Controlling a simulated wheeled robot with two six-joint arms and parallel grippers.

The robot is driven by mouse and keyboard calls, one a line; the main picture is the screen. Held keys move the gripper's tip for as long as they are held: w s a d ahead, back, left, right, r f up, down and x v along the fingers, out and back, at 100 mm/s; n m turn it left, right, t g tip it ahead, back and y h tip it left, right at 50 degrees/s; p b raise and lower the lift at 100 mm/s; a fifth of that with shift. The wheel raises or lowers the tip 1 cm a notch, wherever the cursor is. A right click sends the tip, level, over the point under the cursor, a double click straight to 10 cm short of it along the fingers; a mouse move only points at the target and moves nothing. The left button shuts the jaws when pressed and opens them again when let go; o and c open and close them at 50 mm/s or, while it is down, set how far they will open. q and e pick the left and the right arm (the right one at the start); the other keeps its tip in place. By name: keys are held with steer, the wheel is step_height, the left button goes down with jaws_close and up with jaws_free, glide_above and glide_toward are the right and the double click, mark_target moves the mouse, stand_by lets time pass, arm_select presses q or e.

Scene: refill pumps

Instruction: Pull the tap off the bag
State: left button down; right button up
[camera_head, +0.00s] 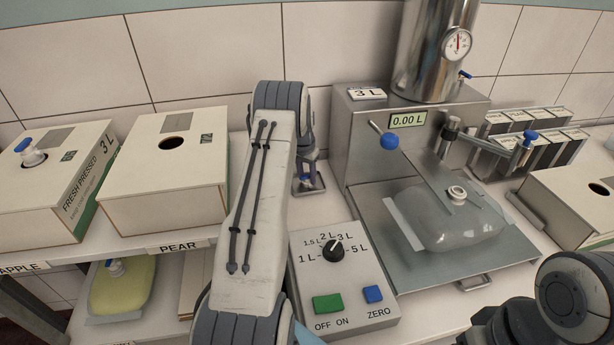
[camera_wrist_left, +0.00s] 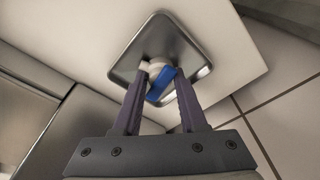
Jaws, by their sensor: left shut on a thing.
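My left gripper (camera_head: 306,178) points down over a small metal tray (camera_head: 318,190), mostly behind my own arm in the head view. In the left wrist view my left gripper (camera_wrist_left: 160,82) is shut on a tap (camera_wrist_left: 158,70) with a white body and blue lever. The tap is over or in the tray (camera_wrist_left: 193,43); I cannot tell whether it touches the bottom. The clear bag (camera_head: 455,225) lies on the filling machine's plate (camera_head: 415,268), with a white spout (camera_head: 457,193) on top, apart from the held tap. My right gripper is out of view.
The filling machine (camera_head: 365,140) reads 0.00 L. A control box (camera_head: 340,275) with a dial stands in front. A carton (camera_head: 60,180) with a blue tap and the PEAR carton (camera_head: 165,185) stand left; a yellow bag (camera_head: 120,290) lies below. Racks (camera_head: 530,140) stand at right.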

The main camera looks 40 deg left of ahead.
arm_select(q)
steer(key=shift+c, duration=1.9)
jaws_free()
steer(key=shift+r, duration=0.55)
step_height(320, 180, up, 8)
steer(key=s+r+b, duration=0.1)
steer(key=b, duration=0.1)
step_height(320, 180, up, 8)
steer(key=p, duration=0.7)
glide_above(305, 180)
steer(key=shift+s+r, duration=0.15)
steer(key=shift+s, duration=0.05)
